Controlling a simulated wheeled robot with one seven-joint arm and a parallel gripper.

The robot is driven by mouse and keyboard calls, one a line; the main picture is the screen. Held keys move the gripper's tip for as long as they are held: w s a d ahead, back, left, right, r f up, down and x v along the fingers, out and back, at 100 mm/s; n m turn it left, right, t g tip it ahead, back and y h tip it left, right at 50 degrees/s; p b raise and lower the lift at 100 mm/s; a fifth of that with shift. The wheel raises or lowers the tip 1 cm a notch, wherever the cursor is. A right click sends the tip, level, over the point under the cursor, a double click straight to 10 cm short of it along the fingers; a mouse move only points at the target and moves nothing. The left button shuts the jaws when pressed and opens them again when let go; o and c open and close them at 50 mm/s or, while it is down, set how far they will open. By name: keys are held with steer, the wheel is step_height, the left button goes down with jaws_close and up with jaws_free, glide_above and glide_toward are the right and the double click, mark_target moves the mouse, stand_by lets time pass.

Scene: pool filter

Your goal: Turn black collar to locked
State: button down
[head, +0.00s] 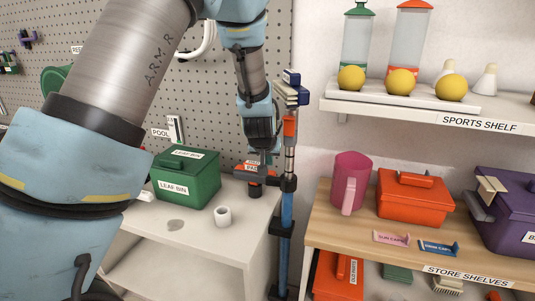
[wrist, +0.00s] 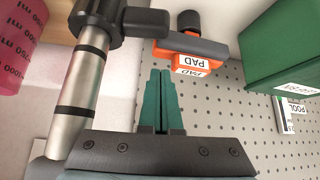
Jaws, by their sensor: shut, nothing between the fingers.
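The black collar (head: 288,183) sits on an upright pole, where the metal upper tube meets the blue lower tube (head: 286,212). In the wrist view the collar (wrist: 100,18) is at the top left, with a black lever (wrist: 146,21) sticking out sideways toward the orange pad. My gripper (head: 265,157) is above and left of the collar in the head view, pointing down. Its green fingers (wrist: 161,75) are shut together and empty in the wrist view, beside the metal tube and apart from the collar lever. The fingertips are partly hidden in the head view.
An orange pad block (wrist: 188,52) with a black knob lies close by the lever. A green leaf bin (head: 186,178) and a white cup (head: 222,216) stand on the white table (head: 190,240). A pink jug (head: 350,182) stands right of the pole. Pegboard is behind.

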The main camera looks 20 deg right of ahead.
steer(key=shift+s+a+f+p, duration=0.7)
steer(key=shift+s+f+p, duration=0.3)
steer(key=shift+p, duration=0.1)
